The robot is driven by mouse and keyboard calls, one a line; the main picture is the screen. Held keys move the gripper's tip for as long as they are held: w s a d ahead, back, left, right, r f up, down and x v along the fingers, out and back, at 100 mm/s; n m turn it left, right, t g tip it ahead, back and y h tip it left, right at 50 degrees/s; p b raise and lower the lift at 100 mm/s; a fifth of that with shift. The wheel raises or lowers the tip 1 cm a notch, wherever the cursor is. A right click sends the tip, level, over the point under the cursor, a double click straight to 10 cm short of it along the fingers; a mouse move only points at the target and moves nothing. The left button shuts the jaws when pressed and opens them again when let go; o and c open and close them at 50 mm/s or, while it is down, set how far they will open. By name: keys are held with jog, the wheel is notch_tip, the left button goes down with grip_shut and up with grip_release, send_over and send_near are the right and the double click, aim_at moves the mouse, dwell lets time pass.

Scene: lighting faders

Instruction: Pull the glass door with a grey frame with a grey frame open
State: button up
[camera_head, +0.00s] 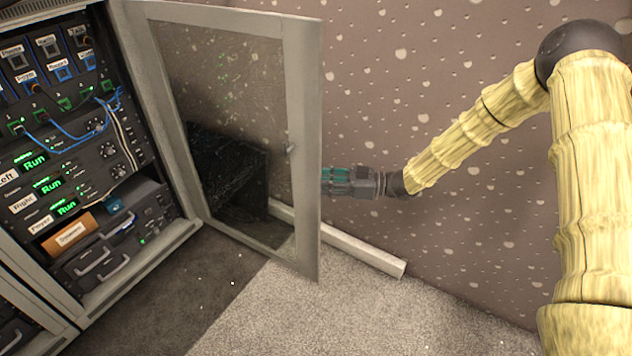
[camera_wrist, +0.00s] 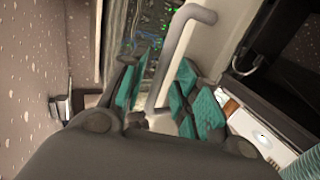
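The glass door with a grey frame (camera_head: 305,120) stands wide open in the head view, swung out from the right side of the rack cabinet. It also shows in the wrist view (camera_wrist: 215,45). My gripper (camera_head: 335,181) is at the door's free edge, with its fingertips partly hidden behind the frame. In the wrist view, the grey bar handle (camera_wrist: 188,30) runs down between the teal finger pads of my gripper (camera_wrist: 158,92). The fingers are drawn in around the bar, apparently shut on it. The exact contact is partly hidden by the gripper body.
The rack cabinet (camera_head: 180,235) with lit panels and blue cables stands at left. A speckled brown wall (camera_head: 440,240) is behind the door and arm, with a pale skirting board (camera_head: 360,250) at its foot. Carpeted floor (camera_head: 300,320) in front is clear.

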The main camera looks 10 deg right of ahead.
jog(key=v, duration=1.2)
dwell(0.3)
jog(key=x, duration=1.2)
jog(key=shift+s+f, duration=0.15)
